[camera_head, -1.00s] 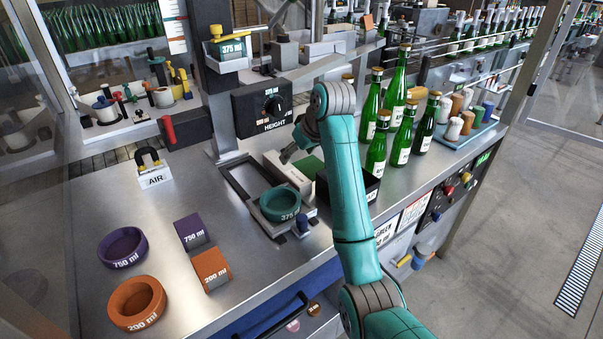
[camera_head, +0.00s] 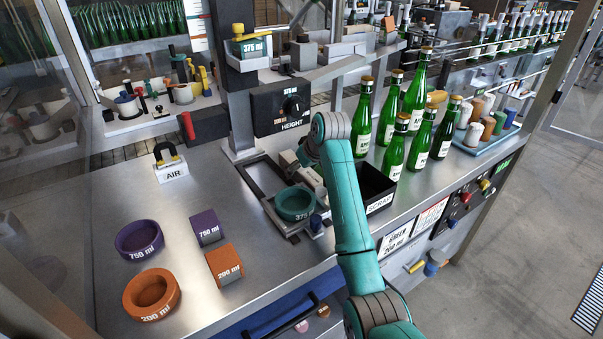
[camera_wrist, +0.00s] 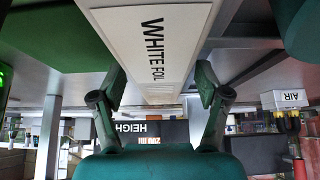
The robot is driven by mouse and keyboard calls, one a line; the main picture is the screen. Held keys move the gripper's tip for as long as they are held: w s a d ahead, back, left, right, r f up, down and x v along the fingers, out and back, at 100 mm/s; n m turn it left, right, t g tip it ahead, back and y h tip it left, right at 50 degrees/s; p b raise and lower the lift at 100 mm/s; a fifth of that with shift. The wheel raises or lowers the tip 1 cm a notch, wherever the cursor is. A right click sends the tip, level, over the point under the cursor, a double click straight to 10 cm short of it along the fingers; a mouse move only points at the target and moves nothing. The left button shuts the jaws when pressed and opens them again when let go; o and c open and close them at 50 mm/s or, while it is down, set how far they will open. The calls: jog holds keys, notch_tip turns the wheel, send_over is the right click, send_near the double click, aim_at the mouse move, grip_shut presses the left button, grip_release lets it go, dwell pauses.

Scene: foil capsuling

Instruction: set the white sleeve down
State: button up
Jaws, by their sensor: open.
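A white block marked WHITE FOIL (camera_wrist: 153,40) lies between and beyond the fingers of my gripper (camera_wrist: 162,88) in the wrist view. The fingers are spread apart, with a gap on each side of the block's near end. In the head view the white block (camera_head: 311,177) sits behind the teal 375 ring (camera_head: 294,203), partly covered by my arm. My gripper (camera_head: 303,157) is low over it there, mostly hidden. I cannot make out a separate loose white sleeve. A green surface (camera_wrist: 60,35) lies beside the block in the wrist view.
A black SCRAP bin (camera_head: 378,197) stands right of my arm, with several green bottles (camera_head: 398,150) behind it. The HEIGHT box (camera_head: 282,108) rises behind the block. Purple (camera_head: 139,240) and orange (camera_head: 152,294) rings lie at left.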

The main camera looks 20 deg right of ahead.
jog(key=shift+r, duration=0.1)
jog(key=c, duration=1.4)
